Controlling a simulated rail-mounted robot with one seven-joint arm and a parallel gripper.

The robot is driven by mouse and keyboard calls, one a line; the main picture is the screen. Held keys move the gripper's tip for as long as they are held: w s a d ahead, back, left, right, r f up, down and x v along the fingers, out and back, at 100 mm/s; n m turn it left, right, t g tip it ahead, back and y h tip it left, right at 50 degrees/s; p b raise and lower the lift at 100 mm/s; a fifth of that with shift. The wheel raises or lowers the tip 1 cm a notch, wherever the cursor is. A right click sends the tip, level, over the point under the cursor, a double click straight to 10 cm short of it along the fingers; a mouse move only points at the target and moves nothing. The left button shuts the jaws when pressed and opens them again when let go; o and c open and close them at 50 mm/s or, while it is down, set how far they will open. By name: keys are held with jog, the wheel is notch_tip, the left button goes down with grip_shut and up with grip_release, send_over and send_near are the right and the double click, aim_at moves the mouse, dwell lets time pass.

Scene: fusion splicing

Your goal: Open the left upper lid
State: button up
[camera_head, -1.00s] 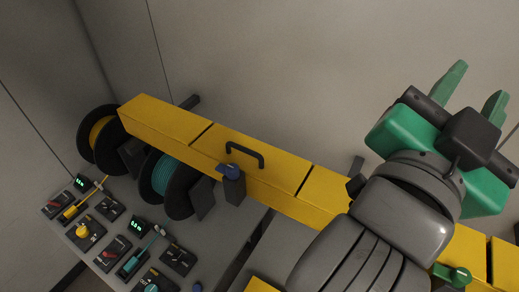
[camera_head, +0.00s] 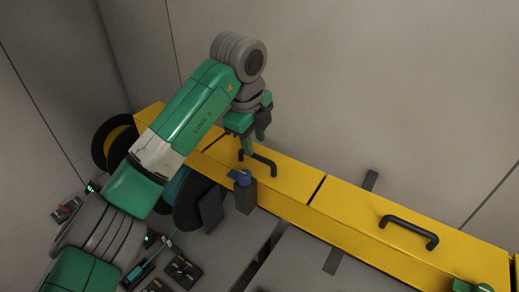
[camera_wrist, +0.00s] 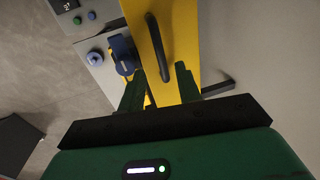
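The left upper lid (camera_head: 292,181) is a long yellow cover and appears closed. Its black handle (camera_head: 262,161) also shows in the wrist view (camera_wrist: 158,45). My gripper (camera_head: 252,148) is over the left end of the handle, pointing down. In the wrist view its two green fingers (camera_wrist: 160,72) are apart, with the handle's near end showing between them. I cannot tell whether the fingers reach around the bar or stay just above it. Nothing is held.
A blue-topped latch (camera_head: 243,178) stands at the lid's front side, close to my fingers; it shows in the wrist view (camera_wrist: 123,55). A second yellow lid (camera_head: 360,215) with a black handle (camera_head: 409,231) lies to the right. Black spools and small control boxes are at left.

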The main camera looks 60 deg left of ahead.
aim_at(257, 157)
jog(key=shift+w+a+f, duration=0.1)
jog(key=shift+w+f, duration=0.15)
jog(key=shift+f, duration=0.85)
jog(key=shift+w+a+f, duration=0.1)
jog(key=shift+w+f, duration=0.1)
jog(key=shift+f, duration=0.9)
jog(key=shift+c, duration=0.2)
grip_shut()
jog(key=shift+r+p, duration=0.25)
jog(key=shift+p, duration=0.25)
